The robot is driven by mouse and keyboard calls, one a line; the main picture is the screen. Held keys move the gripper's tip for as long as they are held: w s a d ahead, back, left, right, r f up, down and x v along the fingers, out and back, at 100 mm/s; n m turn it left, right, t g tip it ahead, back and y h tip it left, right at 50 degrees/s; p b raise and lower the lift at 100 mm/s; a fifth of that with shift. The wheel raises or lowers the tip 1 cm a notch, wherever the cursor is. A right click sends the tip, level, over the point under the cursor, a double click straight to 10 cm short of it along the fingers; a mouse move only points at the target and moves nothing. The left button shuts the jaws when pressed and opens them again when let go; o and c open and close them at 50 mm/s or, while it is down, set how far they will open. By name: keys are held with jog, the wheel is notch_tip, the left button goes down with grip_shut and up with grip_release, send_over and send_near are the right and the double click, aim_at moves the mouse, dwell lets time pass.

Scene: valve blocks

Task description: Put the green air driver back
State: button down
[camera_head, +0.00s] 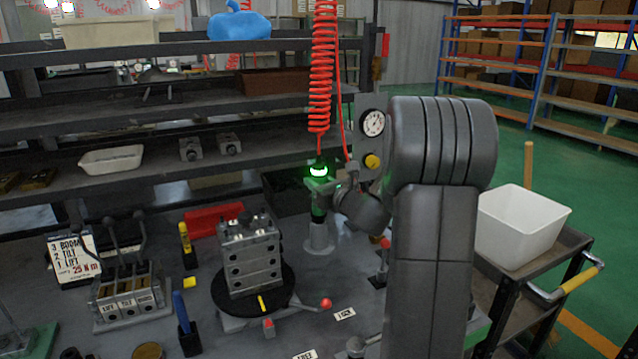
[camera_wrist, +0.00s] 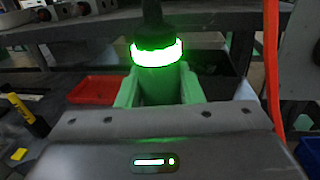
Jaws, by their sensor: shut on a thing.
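The green air driver (camera_head: 318,208) is upright, with a glowing green ring near its top and a coiled red hose (camera_head: 322,75) above it. My gripper (camera_head: 322,184) is shut on its upper body. In the wrist view the driver (camera_wrist: 156,52) stands between the green-lit fingers of my gripper (camera_wrist: 158,88). A grey conical holder (camera_head: 319,238) is directly beneath the driver on the bench. The driver's lower end is at the holder's top; I cannot tell how deeply it is seated.
A grey valve block (camera_head: 250,262) stands on a black turntable (camera_head: 226,298) left of the holder. A red tray (camera_head: 212,220) lies behind it. A lever block (camera_head: 127,298) is further left. A white bin (camera_head: 520,226) sits on a cart at the right.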

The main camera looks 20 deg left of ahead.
jog(key=shift+f+b, duration=0.8)
jog(key=shift+f, duration=0.05)
jog(key=c, duration=1)
grip_release()
jog(key=shift+o, duration=0.5)
jog(key=shift+f, duration=0.1)
jog(key=shift+s+d, duration=0.1)
jog(key=v, duration=1.3)
jog(key=shift+s+d, duration=0.2)
